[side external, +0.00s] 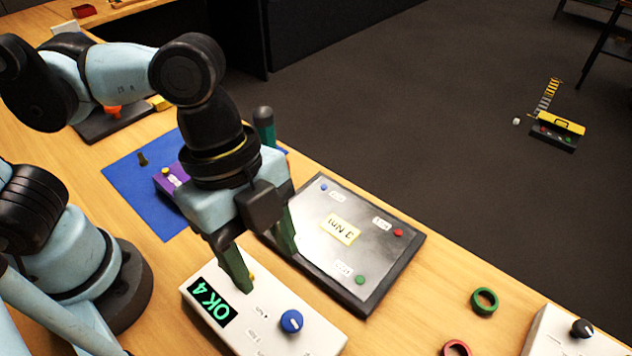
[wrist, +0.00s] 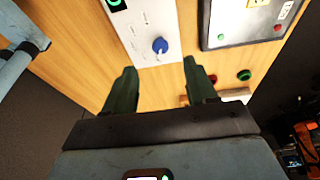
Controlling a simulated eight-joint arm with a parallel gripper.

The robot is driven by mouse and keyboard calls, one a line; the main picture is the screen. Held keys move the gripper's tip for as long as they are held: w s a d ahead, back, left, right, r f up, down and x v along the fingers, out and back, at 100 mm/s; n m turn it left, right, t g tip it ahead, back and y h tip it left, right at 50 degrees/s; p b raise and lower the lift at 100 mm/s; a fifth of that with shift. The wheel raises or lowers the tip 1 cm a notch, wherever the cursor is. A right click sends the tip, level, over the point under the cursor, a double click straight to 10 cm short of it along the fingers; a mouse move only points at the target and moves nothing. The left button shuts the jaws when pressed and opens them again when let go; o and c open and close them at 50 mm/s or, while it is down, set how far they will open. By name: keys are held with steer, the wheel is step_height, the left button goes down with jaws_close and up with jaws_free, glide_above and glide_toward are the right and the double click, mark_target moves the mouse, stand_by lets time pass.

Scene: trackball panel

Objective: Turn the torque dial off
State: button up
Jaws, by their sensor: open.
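A white panel (side external: 270,325) with a green-on-black display (side external: 211,301) reading "OK 4" lies on the wooden table. A blue dial (side external: 291,321) with a white pointer mark sits on it; its labels are too small to read. In the wrist view the blue dial (wrist: 160,45) is just beyond the fingertips. My gripper (side external: 268,271) is open and empty over the panel's far edge, apart from the dial. The green fingers also show in the wrist view (wrist: 160,66). Another white panel (side external: 548,338) at the lower right has a black dial (side external: 582,328). I cannot tell which dial is labelled torque.
A dark-framed grey board (side external: 316,252) with small coloured buttons lies beside the white panel. Green (side external: 484,301) and red (side external: 456,349) rings lie to the right. A blue mat (side external: 136,191) with a purple box (side external: 168,184) is behind. The table edge drops to dark floor.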

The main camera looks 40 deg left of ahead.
mark_target(292, 318)
steer(key=shift+d+f+m+g+h, duration=0.25)
steer(key=shift+d+f+m, duration=0.5)
steer(key=shift+f, duration=0.75)
steer(key=shift+d+f+m+g, duration=0.4)
steer(key=shift+f+m, duration=0.65)
steer(key=shift+f, duration=0.5)
steer(key=shift+d+f+m+g+h, duration=0.2)
steer(key=shift+d+f+m, duration=0.55)
steer(key=shift+f, duration=0.75)
steer(key=shift+a, duration=0.15)
steer(key=c, duration=1)
steer(key=shift+s+n+t, duration=0.1)
steer(key=shift+n+t, duration=0.15)
steer(key=shift+n, duration=0.4)
steer(key=shift+c, duration=0.2)
